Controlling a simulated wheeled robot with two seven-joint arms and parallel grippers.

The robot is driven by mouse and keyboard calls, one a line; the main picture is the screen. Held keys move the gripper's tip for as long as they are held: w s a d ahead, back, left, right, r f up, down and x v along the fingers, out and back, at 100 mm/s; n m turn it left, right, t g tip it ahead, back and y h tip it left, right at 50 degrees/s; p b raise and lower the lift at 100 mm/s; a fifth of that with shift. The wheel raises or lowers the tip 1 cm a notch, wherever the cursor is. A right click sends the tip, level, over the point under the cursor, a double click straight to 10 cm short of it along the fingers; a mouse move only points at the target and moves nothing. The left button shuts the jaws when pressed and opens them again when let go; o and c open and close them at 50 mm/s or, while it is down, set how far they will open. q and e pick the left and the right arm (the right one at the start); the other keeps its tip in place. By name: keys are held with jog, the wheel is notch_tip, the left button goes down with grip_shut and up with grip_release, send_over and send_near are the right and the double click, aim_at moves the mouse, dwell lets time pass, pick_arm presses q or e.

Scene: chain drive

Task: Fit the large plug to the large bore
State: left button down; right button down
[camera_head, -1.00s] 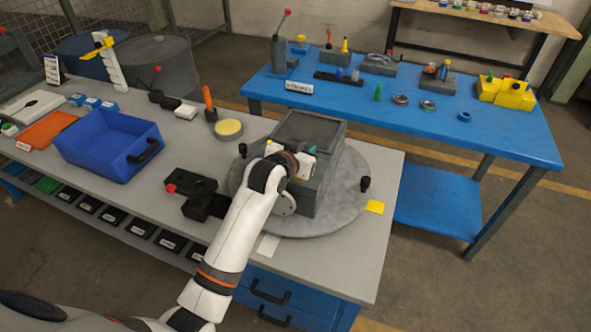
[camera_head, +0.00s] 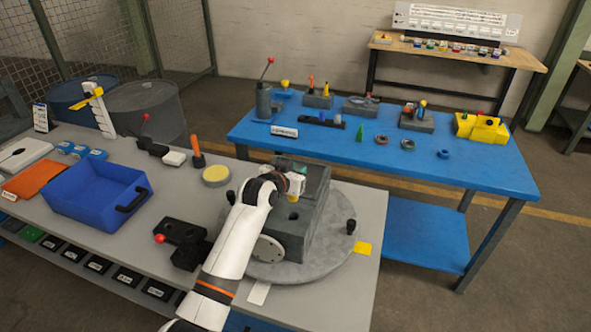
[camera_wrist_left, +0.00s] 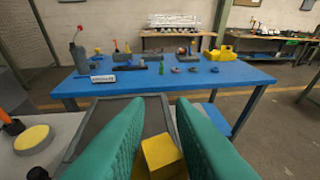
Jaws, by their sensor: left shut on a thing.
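My left gripper (camera_head: 293,182) is at the upper front of the grey housing block (camera_head: 316,222) on the turntable. In the left wrist view its teal fingers (camera_wrist_left: 160,140) are on either side of a yellow block-like piece (camera_wrist_left: 162,155), which they hold. I take this piece to be the large plug; its lower end is hidden. A bit of yellow shows under the gripper in the head view. A dark round opening (camera_head: 293,215), perhaps the large bore, shows in the block just below the gripper, apart from the piece. My right gripper is not in view.
The block stands on a round grey turntable (camera_head: 335,250) with black knobs. A blue bin (camera_head: 97,190), a yellow-topped disc (camera_head: 216,175) and a black fixture with a red knob (camera_head: 180,240) lie to the left. A blue table (camera_head: 480,170) with parts stands behind.

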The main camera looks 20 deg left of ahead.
aim_at(292, 201)
pick_arm(q)
jog(key=shift+f+b, duration=1.55)
jog(key=shift+f, duration=1.3)
jog(key=shift+p, duration=0.6)
jog(key=shift+f+b, duration=1.3)
jog(key=shift+f, duration=0.75)
jog(key=c, duration=1.2)
grip_release()
jog(key=shift+o, duration=0.2)
jog(key=b+v, duration=0.1)
jog(key=v, duration=1.1)
jog(key=shift+b, duration=0.4)
